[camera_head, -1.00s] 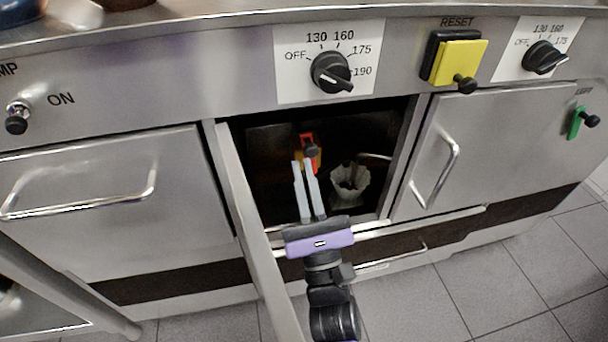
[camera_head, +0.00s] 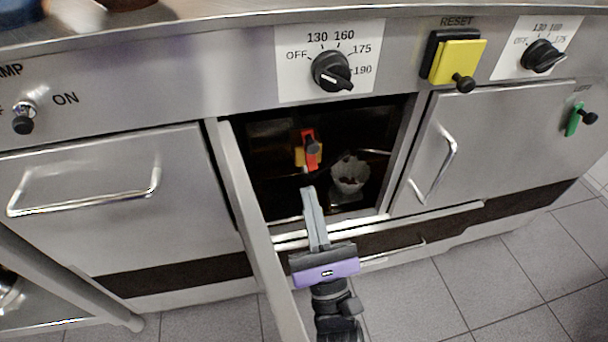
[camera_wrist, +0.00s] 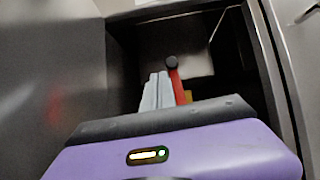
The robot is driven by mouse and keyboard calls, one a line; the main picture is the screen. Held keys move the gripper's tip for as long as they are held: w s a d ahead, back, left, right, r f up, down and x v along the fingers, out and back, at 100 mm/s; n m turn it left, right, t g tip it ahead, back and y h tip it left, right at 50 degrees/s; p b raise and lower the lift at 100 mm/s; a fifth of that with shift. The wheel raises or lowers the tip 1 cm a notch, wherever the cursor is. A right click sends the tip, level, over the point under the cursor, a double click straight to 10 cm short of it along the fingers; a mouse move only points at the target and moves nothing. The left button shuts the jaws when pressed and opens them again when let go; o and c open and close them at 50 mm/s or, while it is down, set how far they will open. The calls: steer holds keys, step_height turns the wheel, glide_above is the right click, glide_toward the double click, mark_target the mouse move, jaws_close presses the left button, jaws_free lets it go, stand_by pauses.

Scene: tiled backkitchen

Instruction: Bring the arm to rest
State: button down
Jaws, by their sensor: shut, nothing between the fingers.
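My gripper (camera_head: 308,192) is in the head view, in front of the open middle compartment, its fingers pointing into the opening. The two grey fingers lie together, shut and empty. In the wrist view the fingers (camera_wrist: 156,90) also lie side by side above the purple gripper body. A red and yellow valve-like part with a dark knob (camera_head: 309,151) is inside the compartment beyond the fingertips, apart from them. It also shows in the wrist view (camera_wrist: 176,80), just right of the fingers.
The open cabinet door (camera_head: 243,205) stands close at the left of my arm. The right cabinet door (camera_head: 480,140) is shut. A dial (camera_head: 332,71) and yellow reset plate (camera_head: 458,62) are above. The tiled floor is clear.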

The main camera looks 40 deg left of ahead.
steer(key=shift+v, duration=1.1)
steer(key=shift+w+f, duration=0.15)
steer(key=shift+f, duration=0.05)
steer(key=s+d+f+n+g+h, duration=0.2)
steer(key=s+d+f+n+h, duration=0.25)
steer(key=d+f, duration=0.4)
steer(key=s+d+f+n+g+h, duration=0.1)
steer(key=s+d+f+n+h, duration=0.2)
steer(key=d+f+n, duration=0.45)
steer(key=s+d+f+n+t+h, duration=0.1)
steer(key=s+d+n+h, duration=0.3)
steer(key=d, duration=0.5)
steer(key=s+d+f+n+h, duration=0.1)
steer(key=s+d+n+h, duration=0.1)
steer(key=s+d+h, duration=0.6)
steer(key=s+d+r+n+t, duration=0.1)
steer(key=s+d+r+n, duration=0.15)
steer(key=r, duration=0.25)
steer(key=s+d+r+n, duration=0.2)
steer(key=d+r+n, duration=0.2)
steer(key=r, duration=0.2)
step_height(320, 180, up, 38)
steer(key=p, duration=3.8)
steer(key=shift+r, duration=0.2)
